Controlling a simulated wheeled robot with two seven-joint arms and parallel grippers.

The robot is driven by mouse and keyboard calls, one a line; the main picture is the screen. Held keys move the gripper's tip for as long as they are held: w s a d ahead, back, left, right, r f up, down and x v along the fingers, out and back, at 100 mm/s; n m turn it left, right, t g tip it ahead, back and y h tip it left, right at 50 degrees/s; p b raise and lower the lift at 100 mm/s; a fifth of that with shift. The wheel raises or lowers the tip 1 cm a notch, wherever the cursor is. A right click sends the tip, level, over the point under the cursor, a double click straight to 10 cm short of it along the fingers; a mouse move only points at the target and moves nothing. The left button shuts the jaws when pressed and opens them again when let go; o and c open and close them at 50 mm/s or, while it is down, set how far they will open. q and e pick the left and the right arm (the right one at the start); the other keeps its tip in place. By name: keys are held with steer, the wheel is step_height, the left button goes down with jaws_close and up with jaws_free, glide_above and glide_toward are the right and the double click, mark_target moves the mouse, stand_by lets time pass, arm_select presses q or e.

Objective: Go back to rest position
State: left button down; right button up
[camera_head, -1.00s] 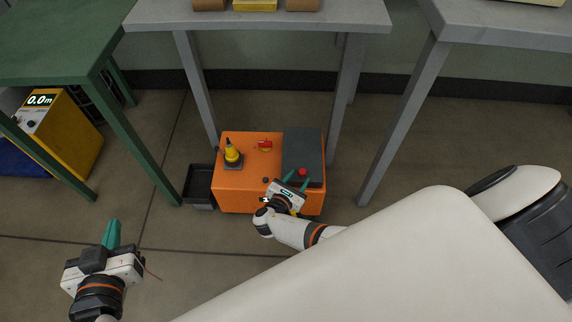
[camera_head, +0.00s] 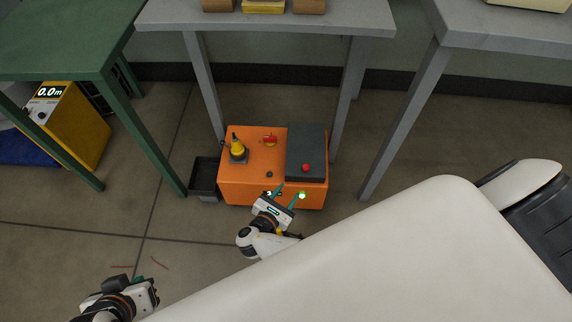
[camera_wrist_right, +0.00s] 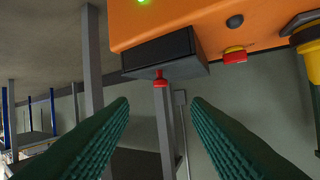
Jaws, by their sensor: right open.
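My right gripper (camera_head: 289,192) is in front of the orange box (camera_head: 255,175), near its front edge. Its teal fingers are apart with nothing held, as the right wrist view (camera_wrist_right: 160,102) also shows. Beyond them there is a red button (camera_wrist_right: 161,79) on a dark block (camera_wrist_right: 160,52); the button also shows in the head view (camera_head: 306,167). My left gripper (camera_head: 143,291) is at the bottom left, partly cut off by the picture edge. Its finger opening cannot be made out.
A yellow-topped lever (camera_head: 237,148) and a red knob (camera_head: 270,140) sit on the box. A green light (camera_head: 302,195) glows on its front. A black bin (camera_head: 204,178) stands left of it. Grey table legs (camera_head: 347,95) stand close behind.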

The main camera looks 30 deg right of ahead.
stand_by(0.3)
